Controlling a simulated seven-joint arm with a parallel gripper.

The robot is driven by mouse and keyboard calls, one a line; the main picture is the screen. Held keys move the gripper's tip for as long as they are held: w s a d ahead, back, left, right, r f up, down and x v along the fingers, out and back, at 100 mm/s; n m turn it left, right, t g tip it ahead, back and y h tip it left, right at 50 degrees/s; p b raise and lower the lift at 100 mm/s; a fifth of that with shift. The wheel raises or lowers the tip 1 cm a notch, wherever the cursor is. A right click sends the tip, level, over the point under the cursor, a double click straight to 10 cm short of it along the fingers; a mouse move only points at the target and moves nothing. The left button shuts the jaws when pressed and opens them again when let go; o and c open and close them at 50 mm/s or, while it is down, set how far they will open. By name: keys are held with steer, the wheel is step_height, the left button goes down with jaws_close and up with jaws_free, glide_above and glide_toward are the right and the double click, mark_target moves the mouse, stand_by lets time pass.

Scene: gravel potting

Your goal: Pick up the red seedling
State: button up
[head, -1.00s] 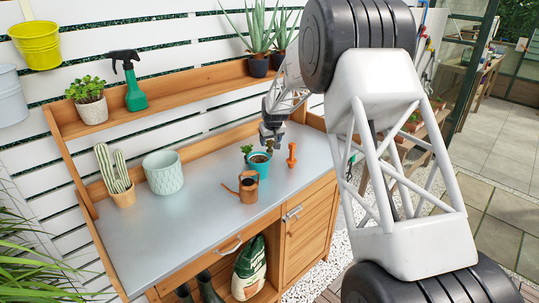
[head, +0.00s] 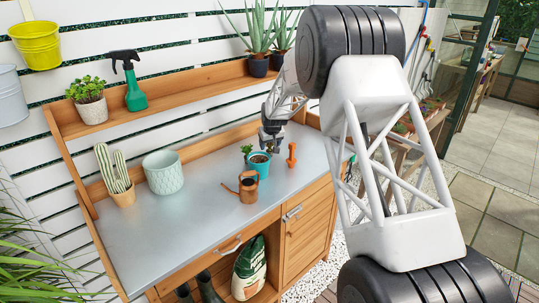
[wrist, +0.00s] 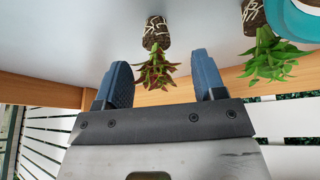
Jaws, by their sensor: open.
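The red seedling (wrist: 158,72) shows in the wrist view, with reddish-green leaves and a dark root ball (wrist: 156,33) laced with pale roots. It lies on the grey bench top. My gripper (wrist: 160,64) is open, with one blue finger on each side of the leaves; the root ball is beyond the fingertips. I see no contact. In the head view my gripper (head: 270,138) is just behind the teal pot, and I cannot make out the red seedling there.
A green seedling (wrist: 266,58) lies right of my gripper, beside the teal pot (head: 259,167). A copper watering can (head: 247,188) and an orange upright tool (head: 292,156) stand nearby. The wooden back ledge (wrist: 40,90) runs close to the gripper.

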mark_target(270, 149)
steer(key=shift+x, duration=2.55)
steer(key=shift+d, duration=0.1)
steer(key=shift+c, duration=0.5)
steer(key=c, duration=0.9)
